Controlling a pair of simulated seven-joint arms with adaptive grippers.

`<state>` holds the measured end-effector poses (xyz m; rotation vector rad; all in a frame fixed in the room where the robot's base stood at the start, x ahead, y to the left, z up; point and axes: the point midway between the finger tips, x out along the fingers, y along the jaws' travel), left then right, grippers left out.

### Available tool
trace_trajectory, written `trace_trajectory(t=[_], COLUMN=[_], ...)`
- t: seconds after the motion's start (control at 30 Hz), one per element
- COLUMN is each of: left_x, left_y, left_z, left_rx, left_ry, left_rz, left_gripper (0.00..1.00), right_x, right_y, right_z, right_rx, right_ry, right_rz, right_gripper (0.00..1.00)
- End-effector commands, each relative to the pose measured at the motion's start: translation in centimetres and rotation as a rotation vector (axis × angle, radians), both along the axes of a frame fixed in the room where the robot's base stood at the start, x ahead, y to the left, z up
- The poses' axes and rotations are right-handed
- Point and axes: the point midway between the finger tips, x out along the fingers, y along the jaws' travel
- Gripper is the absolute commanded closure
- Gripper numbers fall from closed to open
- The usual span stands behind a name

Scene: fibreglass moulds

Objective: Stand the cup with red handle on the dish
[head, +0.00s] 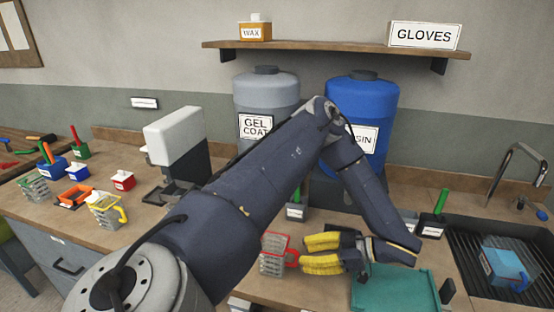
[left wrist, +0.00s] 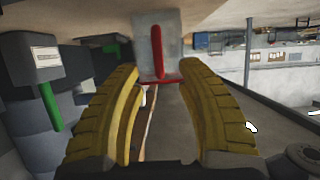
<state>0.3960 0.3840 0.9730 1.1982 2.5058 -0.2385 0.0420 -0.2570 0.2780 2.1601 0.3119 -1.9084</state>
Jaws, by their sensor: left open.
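The cup with red handle (head: 273,262) is a clear, ribbed cup with a red rim, standing upright on the bench. Its red handle points right, toward my left gripper (head: 305,254). My left gripper is open, with its yellow fingers level and pointing left at the cup. In the left wrist view the cup (left wrist: 148,45) is straight ahead, its red handle (left wrist: 160,55) lined up between the fingertips (left wrist: 159,70); no grip shows. A teal, shallow, flat piece (head: 395,289), possibly the dish, lies right of the gripper, partly cut off. My right gripper is out of view.
A clear cup with yellow handle (head: 107,211) stands at left near small coloured boxes (head: 122,181). A grey gel coat drum (head: 265,95) and a blue drum (head: 362,100) stand behind my arm. A sink (head: 480,245) holding a blue container (head: 505,268) is at right.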

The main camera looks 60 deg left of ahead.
Motion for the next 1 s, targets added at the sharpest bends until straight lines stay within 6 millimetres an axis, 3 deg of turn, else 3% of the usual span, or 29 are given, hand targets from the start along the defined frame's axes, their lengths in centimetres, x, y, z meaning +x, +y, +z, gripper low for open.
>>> trace_trajectory(t=[0.3, 0.67, 1.0], left_x=[-1.9, -2.1, -2.1], left_y=[2.5, 2.8, 2.8], left_z=[-1.3, -1.4, -1.4], left_rx=[0.0, 0.001, 0.001], left_ry=[0.001, -0.001, -0.001], left_rz=[0.002, 0.0, 0.0], left_gripper=[0.63, 0.6, 0.99], right_x=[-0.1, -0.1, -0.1], right_y=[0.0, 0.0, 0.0], right_z=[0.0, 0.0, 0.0], right_rx=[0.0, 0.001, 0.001], right_ry=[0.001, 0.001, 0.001], right_rz=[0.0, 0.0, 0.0], right_gripper=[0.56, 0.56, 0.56])
